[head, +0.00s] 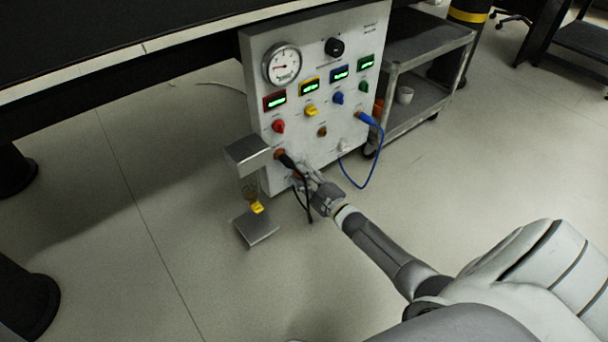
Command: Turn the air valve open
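The control panel (300,130) is a pale upright box with a round gauge (282,65), a black knob (334,47), several lit displays and coloured knobs. No readable label marks the air valve, so I cannot tell which part it is. A small yellow handle (258,208) sits between two metal plates at the panel's lower left. My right gripper (304,176) is at the panel's lower front, beside a black cable (294,167). Its fingers are small and partly overlapped by the cable; I cannot tell whether they touch or hold anything. My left gripper is out of view.
A blue cable (380,150) loops from the panel's right side to its lower front. A dark table (110,30) is at upper left. The floor in front is clear.

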